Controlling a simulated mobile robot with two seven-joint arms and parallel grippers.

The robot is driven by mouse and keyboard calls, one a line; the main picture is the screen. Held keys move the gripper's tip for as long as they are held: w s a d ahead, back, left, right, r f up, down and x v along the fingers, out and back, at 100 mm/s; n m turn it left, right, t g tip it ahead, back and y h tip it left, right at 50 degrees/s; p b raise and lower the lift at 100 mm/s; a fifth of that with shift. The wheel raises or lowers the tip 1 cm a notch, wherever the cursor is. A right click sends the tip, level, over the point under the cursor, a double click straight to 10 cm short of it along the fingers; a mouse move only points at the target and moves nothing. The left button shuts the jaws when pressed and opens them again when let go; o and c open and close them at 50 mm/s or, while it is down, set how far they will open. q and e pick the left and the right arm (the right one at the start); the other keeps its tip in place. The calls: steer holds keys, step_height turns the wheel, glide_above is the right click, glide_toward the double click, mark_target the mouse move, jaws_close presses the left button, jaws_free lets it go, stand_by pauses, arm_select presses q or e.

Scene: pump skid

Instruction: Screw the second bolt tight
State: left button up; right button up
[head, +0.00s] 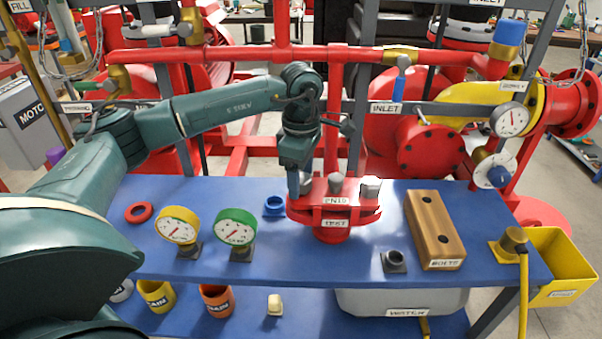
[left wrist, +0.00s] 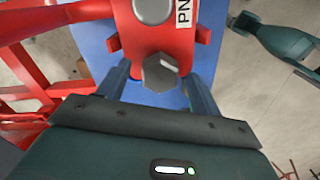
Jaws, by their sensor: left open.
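A red flange (head: 332,212) marked PN16 and TEST stands on the blue bench. Grey hex bolts sit on its top: a middle bolt (head: 336,183), a right bolt (head: 370,187) and a left bolt (head: 306,180) partly hidden by my gripper. My left gripper (head: 300,188) points down at the flange's left side. In the left wrist view, its fingers (left wrist: 160,88) are apart, one on each side of a hex bolt head (left wrist: 160,72). I cannot tell whether they touch it. Another bolt (left wrist: 152,10) shows beyond. My right gripper is not in view.
On the bench (head: 300,264) stand a yellow gauge (head: 177,226), a green gauge (head: 236,227), a blue ring (head: 273,206) and a wooden block (head: 434,230) labelled BOLTS with two empty holes. Red pipework (head: 270,55) runs behind my left arm.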

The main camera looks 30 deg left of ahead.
arm_select(q)
steer(key=shift+r, duration=0.65)
step_height(320, 180, up, 12)
steer(key=b, duration=0.1)
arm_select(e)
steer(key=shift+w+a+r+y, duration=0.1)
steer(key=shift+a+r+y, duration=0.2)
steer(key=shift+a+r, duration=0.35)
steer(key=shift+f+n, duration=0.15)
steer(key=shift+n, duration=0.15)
